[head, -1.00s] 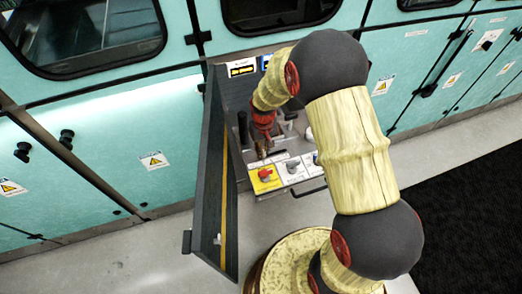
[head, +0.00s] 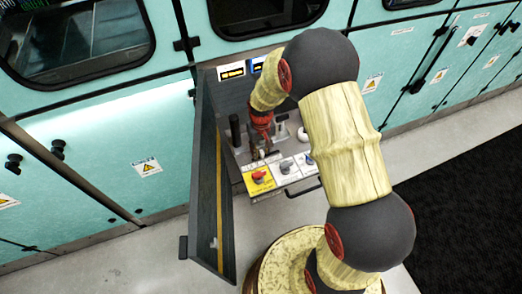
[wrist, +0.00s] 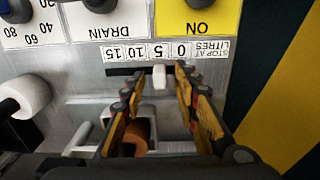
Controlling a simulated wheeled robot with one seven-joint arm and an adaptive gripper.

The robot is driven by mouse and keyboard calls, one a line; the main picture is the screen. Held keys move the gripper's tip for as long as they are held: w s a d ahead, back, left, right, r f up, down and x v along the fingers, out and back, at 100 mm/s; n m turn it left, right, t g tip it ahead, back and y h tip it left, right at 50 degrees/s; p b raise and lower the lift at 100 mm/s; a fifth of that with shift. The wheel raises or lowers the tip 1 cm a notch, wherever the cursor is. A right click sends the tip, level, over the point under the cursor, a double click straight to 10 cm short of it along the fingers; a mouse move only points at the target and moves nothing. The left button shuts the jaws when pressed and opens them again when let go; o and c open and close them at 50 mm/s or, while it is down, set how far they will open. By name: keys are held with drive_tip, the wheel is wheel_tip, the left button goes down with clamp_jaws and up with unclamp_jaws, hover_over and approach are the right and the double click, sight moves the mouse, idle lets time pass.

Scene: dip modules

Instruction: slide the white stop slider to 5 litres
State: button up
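The white stop slider (wrist: 159,77) stands up from a dark horizontal slot in the wrist view. It lines up with the 5 on the scale (wrist: 147,51), which reads upside down with 0, 5, 10 and 15. My gripper (wrist: 160,73) is open, with one finger on each side of the slider and a small gap showing on both sides. In the head view my gripper (head: 262,152) is low over the panel and hides the slider there.
A red knob (head: 258,176) on a yellow ON plate and a grey DRAIN knob (head: 285,167) sit beside the scale. A black upright handle (head: 235,130) and an open door (head: 207,190) stand left. A white round knob (wrist: 25,95) is at the wrist view's left.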

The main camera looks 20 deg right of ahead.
sight(261, 150)
wheel_tip(261, 150, up, 12)
idle(0.6)
drive_tip(key=s+a+r+t, duration=0.3)
drive_tip(key=s+r+t, duration=0.2)
drive_tip(key=s+r, duration=1.7)
drive_tip(key=shift+s+r+t, duration=0.3)
drive_tip(key=shift+r, duration=0.65)
drive_tip(key=shift+d, duration=0.15)
idle(1.6)
